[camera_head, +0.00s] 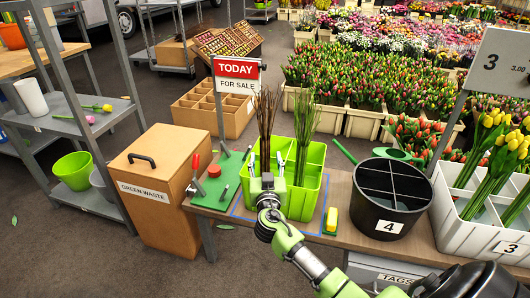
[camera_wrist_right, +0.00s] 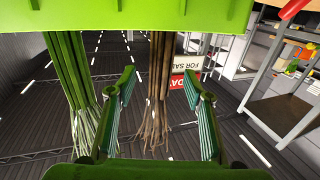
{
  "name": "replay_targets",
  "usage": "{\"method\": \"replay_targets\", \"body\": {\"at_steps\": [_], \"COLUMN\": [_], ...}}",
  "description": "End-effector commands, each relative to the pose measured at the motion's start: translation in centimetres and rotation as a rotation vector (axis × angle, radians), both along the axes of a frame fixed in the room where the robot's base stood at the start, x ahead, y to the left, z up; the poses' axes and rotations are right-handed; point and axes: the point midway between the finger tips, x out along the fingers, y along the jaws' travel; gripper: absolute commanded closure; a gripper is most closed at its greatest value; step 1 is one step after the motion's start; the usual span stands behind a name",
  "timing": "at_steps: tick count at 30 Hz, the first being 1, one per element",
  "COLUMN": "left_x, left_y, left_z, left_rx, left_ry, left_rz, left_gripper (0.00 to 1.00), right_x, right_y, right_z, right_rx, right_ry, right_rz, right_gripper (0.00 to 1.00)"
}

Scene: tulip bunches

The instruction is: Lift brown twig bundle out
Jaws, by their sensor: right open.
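The brown twig bundle (camera_head: 266,118) stands upright in a left compartment of the green divided bin (camera_head: 303,204). A green stem bundle (camera_head: 306,120) stands beside it to the right. My right gripper (camera_head: 266,165) is open at the bin's near left side, its fingers pointing up around the twigs' line. In the right wrist view, whose picture is upside down, the brown twig bundle (camera_wrist_right: 158,90) shows between the spread fingers (camera_wrist_right: 162,95), apart from both. The green stems (camera_wrist_right: 72,85) lie outside the left finger. The lower twigs are hidden in the head view. My left gripper is not in view.
A red TODAY sign (camera_head: 236,69) stands just behind the twigs to the left. A red-handled tool (camera_head: 195,168) is at left.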

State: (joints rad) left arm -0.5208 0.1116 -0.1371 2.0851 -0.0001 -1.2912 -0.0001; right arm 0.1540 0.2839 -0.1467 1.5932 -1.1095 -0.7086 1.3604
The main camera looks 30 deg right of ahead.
Motion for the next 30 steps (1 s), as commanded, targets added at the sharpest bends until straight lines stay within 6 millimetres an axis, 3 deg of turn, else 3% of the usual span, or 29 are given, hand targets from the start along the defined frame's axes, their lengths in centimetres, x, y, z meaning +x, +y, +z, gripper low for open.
{"method": "replay_targets", "body": {"at_steps": [9, 18, 24, 30], "left_x": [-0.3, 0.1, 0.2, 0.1], "left_y": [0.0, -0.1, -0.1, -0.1], "left_z": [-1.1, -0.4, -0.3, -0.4], "left_rx": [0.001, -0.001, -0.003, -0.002], "left_ry": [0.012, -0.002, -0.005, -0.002], "left_rz": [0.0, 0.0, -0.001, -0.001], "left_gripper": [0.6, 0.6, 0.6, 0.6], "right_x": [3.7, 4.2, 4.2, 4.2], "right_y": [-2.2, -2.4, -2.4, -2.4], "right_z": [0.3, 0.3, 0.2, 0.4], "right_rx": [-0.002, 0.0, -0.001, -0.001], "right_ry": [0.0, 0.0, 0.001, -0.002], "right_rz": [-0.002, 0.0, 0.0, 0.0], "right_gripper": [0.53, 0.53, 1.0, 1.0]}}
